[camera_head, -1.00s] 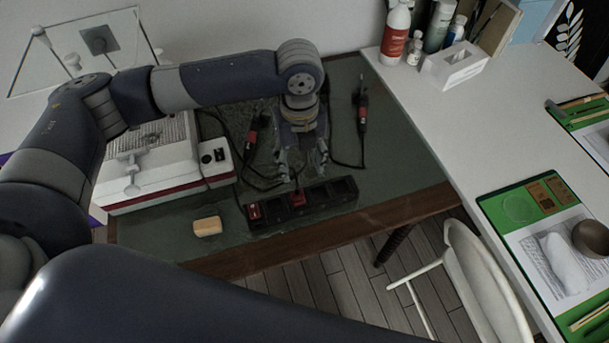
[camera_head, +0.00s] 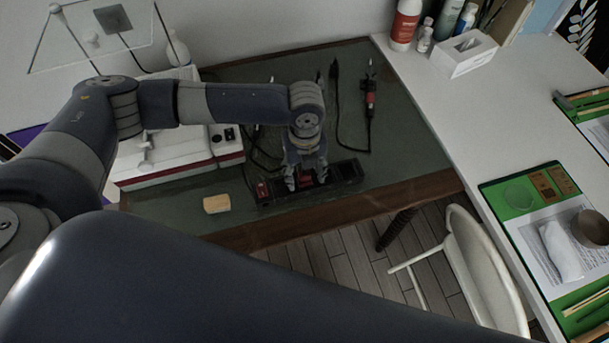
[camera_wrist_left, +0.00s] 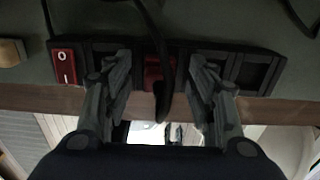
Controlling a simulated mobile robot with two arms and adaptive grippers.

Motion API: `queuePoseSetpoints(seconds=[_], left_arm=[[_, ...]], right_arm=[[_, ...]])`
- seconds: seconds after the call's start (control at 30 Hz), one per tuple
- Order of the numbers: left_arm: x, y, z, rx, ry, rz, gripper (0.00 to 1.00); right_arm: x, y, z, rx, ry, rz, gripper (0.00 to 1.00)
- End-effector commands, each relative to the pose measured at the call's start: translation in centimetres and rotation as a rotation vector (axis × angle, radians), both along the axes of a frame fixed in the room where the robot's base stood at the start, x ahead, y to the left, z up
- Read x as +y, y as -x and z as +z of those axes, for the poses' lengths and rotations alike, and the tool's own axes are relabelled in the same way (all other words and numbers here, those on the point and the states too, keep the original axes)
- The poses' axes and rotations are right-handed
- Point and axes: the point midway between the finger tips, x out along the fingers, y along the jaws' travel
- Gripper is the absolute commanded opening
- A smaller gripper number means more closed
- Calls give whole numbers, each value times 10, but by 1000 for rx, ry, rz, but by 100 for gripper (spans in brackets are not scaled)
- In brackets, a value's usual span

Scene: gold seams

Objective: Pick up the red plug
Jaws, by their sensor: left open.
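The red plug (camera_wrist_left: 153,72) sits in the middle of a black power strip (camera_wrist_left: 262,72), with a dark cable rising from it in the left wrist view. In the head view the plug (camera_head: 308,180) shows between my fingers and the strip (camera_head: 345,172) lies near the table's front edge. My left gripper (camera_head: 307,182) points down over the strip. In the left wrist view its open fingers (camera_wrist_left: 160,75) stand on either side of the plug, apart from it. The strip's red rocker switch (camera_wrist_left: 65,67) is at its left end. My right gripper is out of view.
A yellowish block (camera_head: 217,204) lies left of the strip. A white and red device (camera_head: 165,165) stands behind it. A red and black tool with a cable (camera_head: 370,105) lies at the back right. A white chair (camera_head: 470,255) stands before the white desk (camera_head: 450,110).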

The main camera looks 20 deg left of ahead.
Motion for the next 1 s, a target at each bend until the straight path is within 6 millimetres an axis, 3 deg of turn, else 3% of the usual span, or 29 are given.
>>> queuePoseSetpoints(seconds=[0.1,0.3,0.33,0.77,1.0], left_arm=[[0,0,0,0,0,0,52],[0,0,0,0,0,1,6],[0,0,0,0,0,1,4],[0,-1,6,-1,0,2,4],[0,-1,35,-4,1,0,4]], right_arm=[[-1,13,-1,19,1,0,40],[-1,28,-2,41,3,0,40],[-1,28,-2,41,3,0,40],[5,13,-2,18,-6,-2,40],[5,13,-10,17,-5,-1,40]])
